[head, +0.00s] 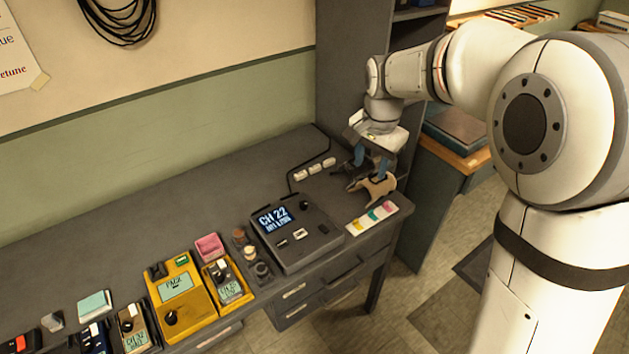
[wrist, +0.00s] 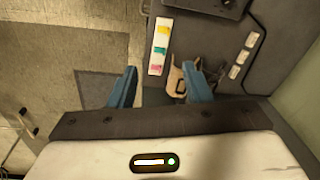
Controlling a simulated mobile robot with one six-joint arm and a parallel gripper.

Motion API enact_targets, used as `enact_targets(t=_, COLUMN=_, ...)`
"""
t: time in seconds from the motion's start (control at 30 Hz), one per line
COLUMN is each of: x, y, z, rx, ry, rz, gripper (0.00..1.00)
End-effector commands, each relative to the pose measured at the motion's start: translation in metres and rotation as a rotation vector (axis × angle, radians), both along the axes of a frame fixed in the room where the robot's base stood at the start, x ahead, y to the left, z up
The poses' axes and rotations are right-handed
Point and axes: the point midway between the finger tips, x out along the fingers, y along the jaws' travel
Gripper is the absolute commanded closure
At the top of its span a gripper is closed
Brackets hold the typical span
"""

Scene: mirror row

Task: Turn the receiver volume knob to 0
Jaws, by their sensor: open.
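A dark desktop unit (head: 296,236) with a lit screen reading "CH 22" sits near the right end of the desk; it looks like the receiver, though no label confirms this. A small black round knob (head: 304,203) shows on its top right part; I cannot read its setting. Part of a dark unit (wrist: 212,7) shows at the top edge of the wrist view. My gripper (head: 371,164), with blue fingers, is open above the desk's right end, to the right of the unit and apart from the knob. In the wrist view my gripper (wrist: 163,70) has its fingers spread.
A tan object (head: 380,190) lies below my gripper, beside a white strip with coloured patches (head: 372,218). White blocks (head: 315,169) sit behind. A yellow device (head: 184,297) with a screen and black knob, handhelds and small cylinders (head: 250,254) stand left. A shelf stands close behind the arm.

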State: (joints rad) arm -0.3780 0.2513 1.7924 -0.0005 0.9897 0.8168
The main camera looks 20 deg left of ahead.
Motion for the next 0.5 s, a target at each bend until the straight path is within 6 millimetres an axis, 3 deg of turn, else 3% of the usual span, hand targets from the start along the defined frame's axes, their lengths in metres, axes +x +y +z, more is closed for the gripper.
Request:
enact_targets(t=0.03, x=0.013, y=0.024, z=-0.020, rx=-0.002, ry=0.020, rz=-0.023, gripper=0.55)
enact_targets(t=0.1, x=0.027, y=0.054, z=-0.042, rx=-0.004, ry=0.040, rz=-0.071, gripper=0.55)
enact_targets(t=0.3, x=0.048, y=0.128, z=-0.102, rx=-0.015, ry=0.084, rz=-0.189, gripper=0.55)
enact_targets(t=0.5, x=0.052, y=0.166, z=-0.136, rx=-0.024, ry=0.102, rz=-0.257, gripper=0.55)
